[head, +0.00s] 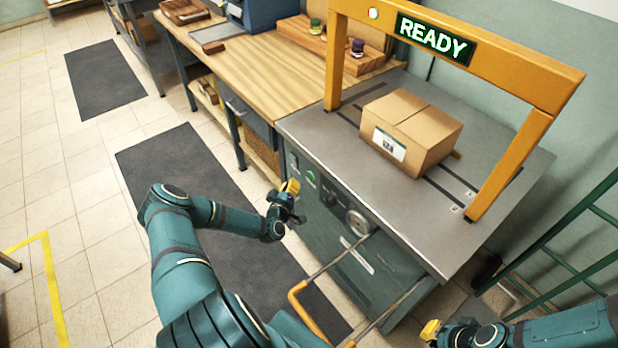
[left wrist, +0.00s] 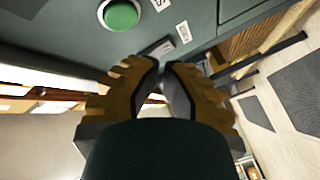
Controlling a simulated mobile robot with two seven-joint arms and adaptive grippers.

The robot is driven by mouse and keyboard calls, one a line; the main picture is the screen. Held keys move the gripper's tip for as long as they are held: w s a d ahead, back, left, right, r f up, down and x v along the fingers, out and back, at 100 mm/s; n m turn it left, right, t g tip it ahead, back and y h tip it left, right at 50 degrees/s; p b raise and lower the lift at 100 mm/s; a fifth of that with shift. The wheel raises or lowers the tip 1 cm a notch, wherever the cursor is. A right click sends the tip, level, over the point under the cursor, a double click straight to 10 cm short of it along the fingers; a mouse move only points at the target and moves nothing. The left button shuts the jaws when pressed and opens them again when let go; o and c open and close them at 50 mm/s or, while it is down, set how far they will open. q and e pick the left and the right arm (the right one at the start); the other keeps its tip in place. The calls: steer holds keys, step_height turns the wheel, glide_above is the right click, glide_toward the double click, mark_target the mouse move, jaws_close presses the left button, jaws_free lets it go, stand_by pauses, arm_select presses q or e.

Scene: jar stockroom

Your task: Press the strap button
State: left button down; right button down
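The strapping machine (head: 300,128) has a grey top, a teal front panel and an orange arch with a lit green READY sign (head: 436,39). A round green button (head: 310,176) sits on the front panel; it shows large at the top of the left wrist view (left wrist: 121,14), left of the fingertips. My left gripper (head: 291,188) is close in front of the panel near the button, and no contact is visible. In the left wrist view its yellow fingers (left wrist: 162,76) are drawn together with nothing between them. My right gripper (head: 431,330) is low at the right; its fingers are unclear.
A cardboard box (head: 420,122) sits on the machine top under the arch. A dark knob and a dial (head: 358,221) are right of the button. An orange handle (head: 305,305) juts out at the front. A wooden workbench (head: 262,62) adjoins at left; floor mats lie beside it.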

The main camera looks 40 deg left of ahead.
mark_target(305, 171)
arm_select(q)
steer(key=shift+w+d+b, duration=0.25)
steer(key=shift+w, duration=0.5)
steer(key=shift+w+d+b, duration=0.2)
steer(key=shift+w+b, duration=0.05)
steer(key=shift+w, duration=0.45)
steer(key=shift+w, duration=0.15)
stand_by(0.3)
steer(key=shift+w+d+b, duration=0.1)
steer(key=shift+w+b, duration=0.2)
steer(key=shift+w+d, duration=0.1)
steer(key=shift+w, duration=0.3)
stand_by(0.7)
stand_by(0.4)
steer(key=shift+s+a, duration=0.2)
steer(key=shift+s, duration=0.65)
